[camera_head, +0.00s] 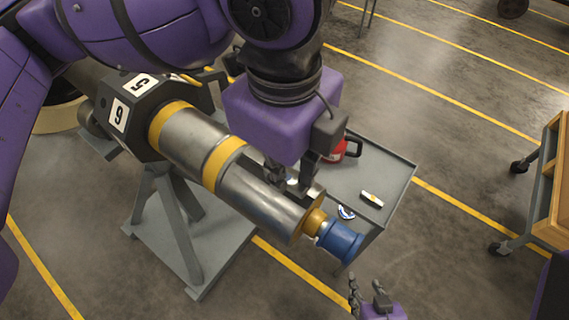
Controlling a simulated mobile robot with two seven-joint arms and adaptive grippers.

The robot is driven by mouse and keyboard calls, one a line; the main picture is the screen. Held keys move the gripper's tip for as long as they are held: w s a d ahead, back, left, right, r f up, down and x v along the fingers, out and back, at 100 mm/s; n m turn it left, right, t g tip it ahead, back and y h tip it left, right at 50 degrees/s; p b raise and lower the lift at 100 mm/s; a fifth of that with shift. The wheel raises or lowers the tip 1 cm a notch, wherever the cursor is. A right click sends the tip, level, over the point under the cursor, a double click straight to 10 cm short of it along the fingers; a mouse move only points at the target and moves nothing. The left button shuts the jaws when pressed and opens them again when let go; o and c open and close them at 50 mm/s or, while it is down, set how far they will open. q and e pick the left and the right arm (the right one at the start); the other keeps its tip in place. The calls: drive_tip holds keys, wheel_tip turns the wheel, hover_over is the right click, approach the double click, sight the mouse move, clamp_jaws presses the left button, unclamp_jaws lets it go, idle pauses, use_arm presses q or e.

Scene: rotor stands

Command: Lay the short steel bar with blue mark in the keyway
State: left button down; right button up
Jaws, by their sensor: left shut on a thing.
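My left gripper (292,188) comes down over the front part of the steel rotor shaft (248,203). It is shut on a small steel piece with a bit of blue showing between the fingers, which looks like the short steel bar with blue mark (290,180). The fingers hide most of the bar. The bar is at or just above the top of the shaft; I cannot tell whether it touches. The keyway is not clearly visible, with the gripper covering that stretch of shaft. My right gripper (368,290) is low at the bottom edge, open and empty, fingers apart.
A grey cart top (385,170) behind the shaft holds a red can (338,153), a small pale bar with a yellowish mark (372,199) and a blue-and-white item (346,212). A wooden cart (556,190) stands at right.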

drive_tip(key=shift+a+r, duration=0.1)
drive_tip(key=shift+a, duration=0.1)
drive_tip(key=shift+r, duration=0.1)
use_arm(q)
drive_tip(key=shift+w+p, duration=0.1)
drive_tip(key=shift+p, duration=0.25)
use_arm(e)
drive_tip(key=shift+w+r, duration=0.25)
drive_tip(key=shift+d, duration=0.1)
use_arm(q)
drive_tip(key=shift+f+p, duration=0.35)
drive_tip(key=shift+f, duration=0.65)
use_arm(e)
drive_tip(key=shift+w+r, duration=0.45)
drive_tip(key=shift+r, duration=0.15)
idle(1.1)
use_arm(q)
drive_tip(key=shift+r+p, duration=0.15)
drive_tip(key=shift+p, duration=0.25)
use_arm(e)
drive_tip(key=shift+w+r+t, duration=0.4)
drive_tip(key=shift+w+r, duration=0.15)
drive_tip(key=shift+r, duration=0.2)
idle(0.9)
idle(0.3)
use_arm(q)
drive_tip(key=c, duration=1.7)
unclamp_jaws()
drive_tip(key=shift+a, duration=0.1)
